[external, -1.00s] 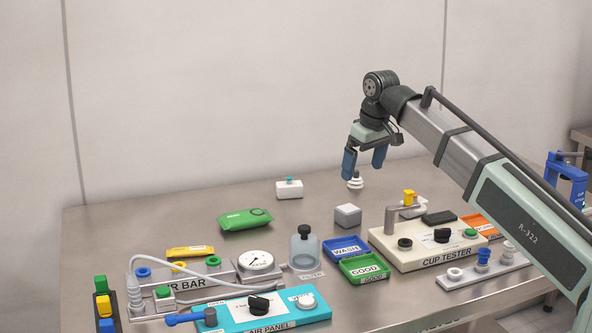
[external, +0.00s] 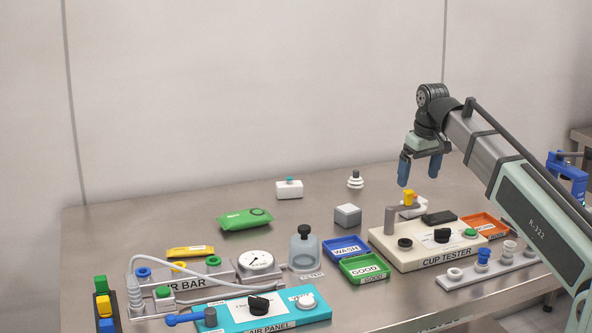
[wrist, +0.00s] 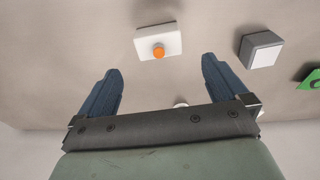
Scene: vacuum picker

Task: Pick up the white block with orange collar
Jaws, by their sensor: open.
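The white block with orange collar (wrist: 145,41) lies on the table in the wrist view, its round orange collar facing the camera. It is beyond my open fingertips and roughly between them sideways, not touched. In the external view the white block (external: 416,212) is mostly hidden behind the cup tester's post and yellow cap. My gripper (external: 420,171) is open and empty, pointing down above and behind the tester. Its two blue fingers also show in the wrist view (wrist: 163,80).
A grey cube (external: 347,216) and a white stacked cup (external: 355,180) stand to the left. Another white block with a teal collar (external: 289,190) is farther left. The cup tester (external: 400,256) is close in front.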

